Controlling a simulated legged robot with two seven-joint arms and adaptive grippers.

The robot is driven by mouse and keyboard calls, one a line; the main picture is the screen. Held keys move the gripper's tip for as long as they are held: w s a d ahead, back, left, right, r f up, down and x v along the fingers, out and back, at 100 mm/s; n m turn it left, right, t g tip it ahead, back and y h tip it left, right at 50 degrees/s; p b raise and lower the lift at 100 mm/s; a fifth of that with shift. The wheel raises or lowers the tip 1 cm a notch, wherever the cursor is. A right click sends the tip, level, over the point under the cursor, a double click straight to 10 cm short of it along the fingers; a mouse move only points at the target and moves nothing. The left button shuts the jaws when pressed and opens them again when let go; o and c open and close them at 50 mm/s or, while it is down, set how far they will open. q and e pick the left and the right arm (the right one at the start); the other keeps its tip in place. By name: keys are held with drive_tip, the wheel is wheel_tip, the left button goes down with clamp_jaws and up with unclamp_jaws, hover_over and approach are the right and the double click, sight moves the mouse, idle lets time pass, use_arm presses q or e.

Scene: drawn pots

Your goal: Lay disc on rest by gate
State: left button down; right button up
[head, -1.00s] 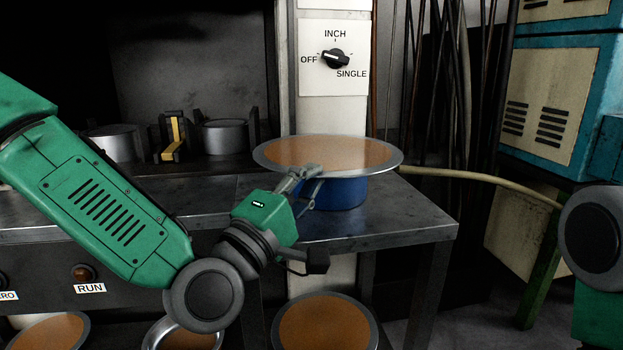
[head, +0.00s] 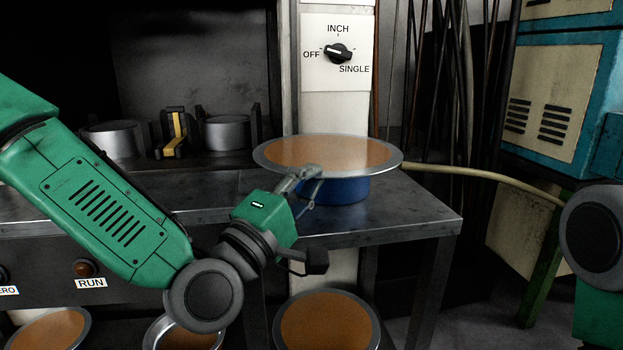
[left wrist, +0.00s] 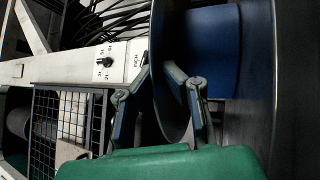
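An orange-brown disc with a grey rim (head: 327,152) lies about level over a blue round stand (head: 345,190) on the metal table. My left gripper (head: 310,178) is at the disc's near rim, its fingers closed on the edge. In the left wrist view the disc (left wrist: 170,95) is nearly edge-on between the fingers of the left gripper (left wrist: 158,72), with the blue stand (left wrist: 212,50) beyond its underside. I cannot tell whether disc and stand touch. A black wire-mesh panel, perhaps the gate (left wrist: 70,120), shows there at left. My right gripper is out of view.
The metal table (head: 405,215) ends just right of the stand. Another orange-brown disc (head: 325,322) is below it. Metal pots (head: 226,133) stand at the back left. A switch panel (head: 335,52) rises behind the disc, and a pale hose (head: 480,175) runs to the right.

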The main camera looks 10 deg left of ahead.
use_arm(q)
drive_tip(key=c, duration=1.6)
unclamp_jaws()
drive_tip(key=shift+a, duration=0.1)
drive_tip(key=shift+c, duration=0.2)
drive_tip(key=shift+a, duration=0.15)
drive_tip(key=shift+s, duration=0.1)
drive_tip(key=shift+s+f, duration=0.2)
drive_tip(key=shift+s, duration=0.1)
drive_tip(key=v, duration=0.6)
drive_tip(key=shift+s+a, duration=0.25)
drive_tip(key=shift+a, duration=0.1)
drive_tip(key=shift+d+f, duration=0.1)
drive_tip(key=shift+f, duration=0.05)
